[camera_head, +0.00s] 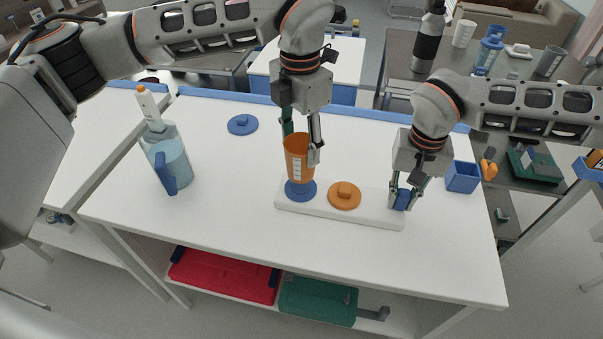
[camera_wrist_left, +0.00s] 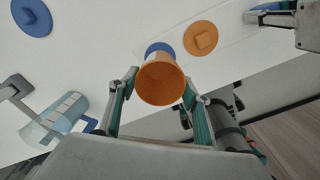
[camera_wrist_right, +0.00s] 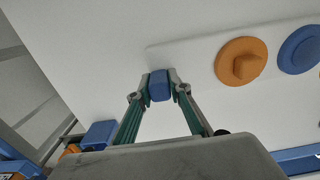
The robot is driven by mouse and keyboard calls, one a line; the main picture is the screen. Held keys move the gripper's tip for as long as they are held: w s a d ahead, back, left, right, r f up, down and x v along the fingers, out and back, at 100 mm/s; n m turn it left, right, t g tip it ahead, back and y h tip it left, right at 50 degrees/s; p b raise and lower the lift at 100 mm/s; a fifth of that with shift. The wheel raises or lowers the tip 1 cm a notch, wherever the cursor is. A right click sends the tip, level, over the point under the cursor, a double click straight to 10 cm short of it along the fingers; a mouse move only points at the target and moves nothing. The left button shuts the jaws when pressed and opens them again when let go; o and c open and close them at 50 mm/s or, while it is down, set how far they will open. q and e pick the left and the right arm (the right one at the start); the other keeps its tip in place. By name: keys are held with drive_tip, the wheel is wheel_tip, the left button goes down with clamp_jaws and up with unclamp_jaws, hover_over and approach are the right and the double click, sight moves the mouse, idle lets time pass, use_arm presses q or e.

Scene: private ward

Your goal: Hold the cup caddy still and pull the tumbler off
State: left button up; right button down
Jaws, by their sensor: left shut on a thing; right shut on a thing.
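The orange tumbler (camera_head: 298,152) is upright over the blue round seat (camera_head: 300,191) of the white cup caddy (camera_head: 370,212). My left gripper (camera_head: 302,150) is shut on its sides; its open mouth (camera_wrist_left: 160,82) faces the left wrist camera. In the right wrist view the blue seat (camera_wrist_right: 301,49) shows with no tumbler on it, so the tumbler appears raised off it. The size of the gap is unclear. My right gripper (camera_head: 404,198) is shut on the blue block (camera_wrist_right: 158,86) at the caddy's right end. An orange knobbed disc (camera_head: 344,195) sits between seat and block.
A clear pitcher (camera_head: 175,157) with a blue handle stands at the left of the table. A loose blue lid (camera_head: 243,124) lies behind. The table front is clear.

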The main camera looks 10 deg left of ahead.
use_arm(q)
drive_tip(key=shift+r, duration=0.55)
use_arm(e)
drive_tip(key=shift+d+f, duration=0.1)
drive_tip(key=shift+f, duration=0.1)
use_arm(q)
drive_tip(key=shift+r, duration=0.95)
drive_tip(key=a, duration=1.2)
